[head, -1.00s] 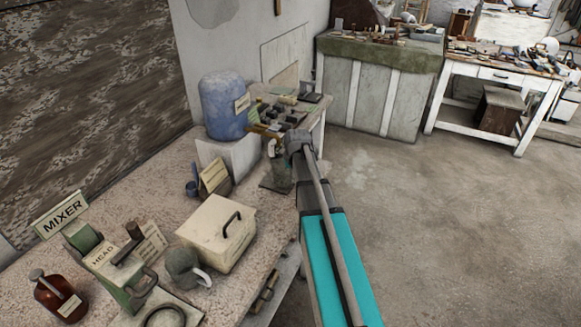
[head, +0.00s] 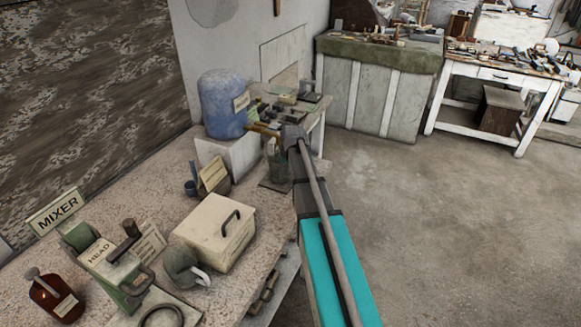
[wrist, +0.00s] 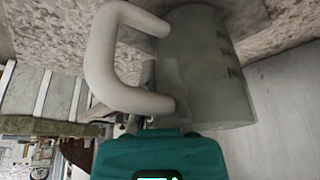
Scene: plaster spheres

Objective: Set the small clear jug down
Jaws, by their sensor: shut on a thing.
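The small clear jug shows large in the wrist view, with a grey-green see-through body (wrist: 208,75), dark marks on its side and a thick pale handle (wrist: 100,55). My gripper is shut on the jug, but its fingertips are mostly hidden behind the handle in the wrist view. In the head view my gripper (head: 292,140) is over the right edge of the bench, at its far end. The jug (head: 278,168) shows there as a small greenish shape just left of my arm, over a dark flat pad (head: 272,186). I cannot tell whether it touches the pad.
A blue drum (head: 222,105) with a tap stands on a white block (head: 232,152) left of the jug. A lidded cream box (head: 212,232), a grey-green jug (head: 182,268), a mixer (head: 110,265) and a brown bottle (head: 55,298) stand nearer. Open floor lies right.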

